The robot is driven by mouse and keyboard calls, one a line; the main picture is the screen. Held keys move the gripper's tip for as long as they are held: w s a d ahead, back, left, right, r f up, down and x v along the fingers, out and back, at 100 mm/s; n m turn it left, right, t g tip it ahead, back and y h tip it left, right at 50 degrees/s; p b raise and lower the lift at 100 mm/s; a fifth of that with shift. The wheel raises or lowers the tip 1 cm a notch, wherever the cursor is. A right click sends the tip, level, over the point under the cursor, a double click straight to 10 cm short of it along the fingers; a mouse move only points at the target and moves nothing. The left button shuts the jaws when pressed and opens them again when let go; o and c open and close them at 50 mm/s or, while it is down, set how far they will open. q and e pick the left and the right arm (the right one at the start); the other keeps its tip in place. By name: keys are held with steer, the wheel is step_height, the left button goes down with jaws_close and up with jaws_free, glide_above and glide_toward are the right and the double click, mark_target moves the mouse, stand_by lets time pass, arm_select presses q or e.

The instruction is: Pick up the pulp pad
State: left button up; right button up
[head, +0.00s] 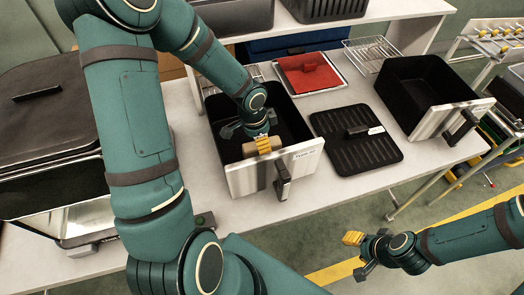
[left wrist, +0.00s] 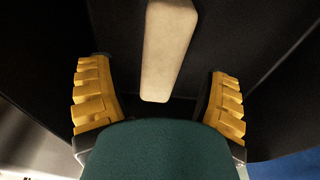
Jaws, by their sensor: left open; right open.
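The pulp pad, a pale beige block, lies in the near-left black drawer bin (head: 222,120). In the left wrist view the pad (left wrist: 168,48) shows between and beyond two yellow-padded fingers, with dark gaps on both sides. My left gripper (head: 263,145) reaches down into the bin over the pad; its open jaws (left wrist: 160,100) do not touch the pad in the wrist view. In the head view the yellow finger hides part of the pad (head: 249,149). My right gripper (head: 362,253) is open and empty over the floor, in front of the table.
The bin's metal front (head: 270,172) and dark walls stand close around my left gripper. A black ridged lid (head: 355,150) lies to its right, then a second black drawer bin (head: 420,85). A red cloth-like item (head: 308,73) lies on a tray behind. A lidded fryer (head: 50,130) stands at left.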

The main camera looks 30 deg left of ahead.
arm_select(q)
steer(key=f, duration=0.1)
steer(key=f+b, duration=0.1)
steer(key=f, duration=0.1)
steer(key=f+b, duration=0.1)
steer(key=f, duration=0.1)
steer(key=shift+w+d+f, duration=0.15)
steer(key=shift+w+d, duration=0.05)
steer(key=shift+w, duration=0.15)
steer(key=shift+c, duration=0.3)
steer(key=c, duration=1.2)
